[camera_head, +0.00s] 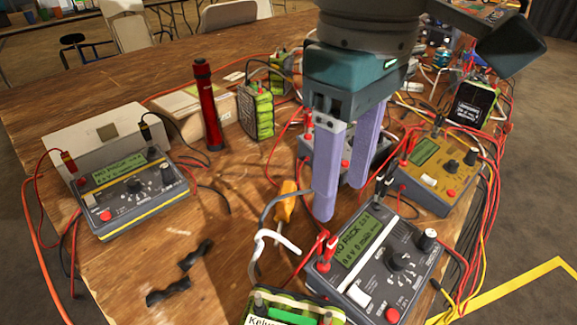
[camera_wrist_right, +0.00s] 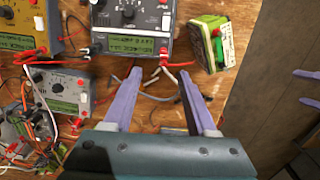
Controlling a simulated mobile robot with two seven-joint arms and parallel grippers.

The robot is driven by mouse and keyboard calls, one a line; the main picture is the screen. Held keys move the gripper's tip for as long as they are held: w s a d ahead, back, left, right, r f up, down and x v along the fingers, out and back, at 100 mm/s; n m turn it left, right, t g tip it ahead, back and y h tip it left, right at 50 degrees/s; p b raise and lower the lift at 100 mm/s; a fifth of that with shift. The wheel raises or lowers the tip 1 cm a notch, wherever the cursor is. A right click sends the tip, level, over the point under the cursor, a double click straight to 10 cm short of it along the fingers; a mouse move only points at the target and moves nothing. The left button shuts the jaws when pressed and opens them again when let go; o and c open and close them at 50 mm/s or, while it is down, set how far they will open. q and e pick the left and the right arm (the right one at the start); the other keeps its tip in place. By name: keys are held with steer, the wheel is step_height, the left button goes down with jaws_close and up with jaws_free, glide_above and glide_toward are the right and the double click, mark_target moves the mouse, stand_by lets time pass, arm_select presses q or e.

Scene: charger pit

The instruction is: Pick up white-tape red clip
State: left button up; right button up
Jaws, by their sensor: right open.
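My right gripper (camera_head: 340,201) hangs fingers-down over the table, open and empty, just behind the front charger (camera_head: 352,291). In the right wrist view its fingertips (camera_wrist_right: 159,72) stand apart beside that charger's edge. Red clips (camera_head: 324,239) sit at the charger's left edge; one red clip (camera_wrist_right: 163,61) shows between the fingertips in the wrist view. A white band or lead (camera_head: 275,241) curves close by, also in the wrist view (camera_wrist_right: 181,65). I cannot tell for certain which clip bears the white tape. Two purple fingers of my left gripper (camera_wrist_right: 307,89) show apart at the wrist view's right edge.
A green battery pack (camera_head: 268,310) stands at the front. Other chargers stand at left (camera_head: 128,193) and right (camera_head: 441,170). An orange-handled tool (camera_head: 286,203) and a red cylinder (camera_head: 208,105) are nearby.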

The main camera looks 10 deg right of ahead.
mark_target(329, 236)
step_height(329, 236, down, 3)
steer(key=shift+s+a+f+b, duration=0.15)
steer(key=shift+f+b, duration=0.05)
steer(key=shift+b, duration=0.1)
steer(key=f, duration=0.1)
steer(key=f+b, duration=0.1)
steer(key=f, duration=0.3)
steer(key=shift+a+f, duration=0.1)
steer(key=shift+a, duration=0.15)
steer(key=shift+c, duration=0.2)
jaws_close()
